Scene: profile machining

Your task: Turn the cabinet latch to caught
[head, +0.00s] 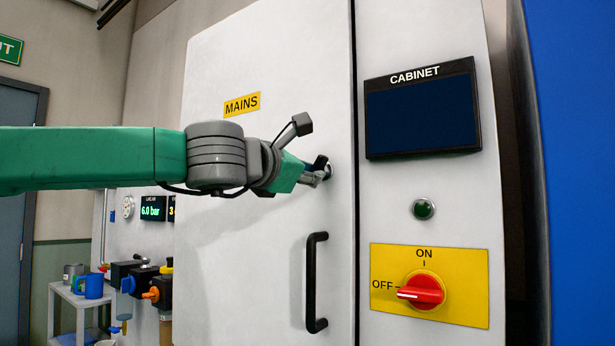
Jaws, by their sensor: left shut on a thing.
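The white cabinet door (250,75) with a yellow MAINS label (241,104) stands in front of me. The cabinet latch (328,169) is a small dark and metallic part near the door's right edge, above the black handle. My left gripper (320,172) reaches in from the left and is shut on the latch. The fingers hide much of the latch, so I cannot tell its exact angle. My right gripper is not in view.
A vertical black door handle (313,283) sits below the latch. On the right panel are a dark CABINET screen (422,112), a green lamp (423,209) and a red rotary switch (421,290) pointing to OFF. A small cart (78,296) stands at lower left.

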